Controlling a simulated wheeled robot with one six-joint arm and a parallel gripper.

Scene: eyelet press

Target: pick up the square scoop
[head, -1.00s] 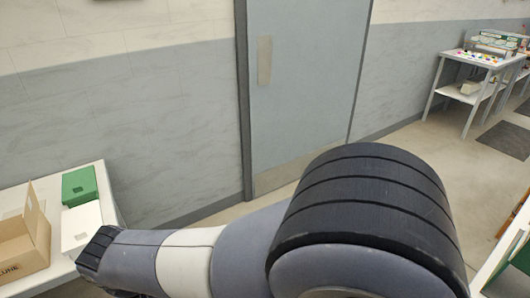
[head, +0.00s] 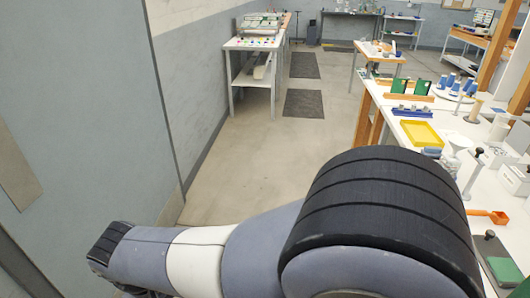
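A small orange scoop-like thing (head: 497,217) lies on the white bench (head: 463,185) at the right edge of the head view. It has a thin handle pointing left and a boxy end at the right; it looks like the square scoop, but it is small here. My arm crosses the lower part of the view, and its large dark joint stands left of the scoop.
A yellow tray (head: 420,133) and a green block (head: 503,271) lie on the bench. A grey side table (head: 254,44) stands against the far left wall. A door (head: 95,120) is close on the left. Open floor (head: 270,150) runs down the middle.

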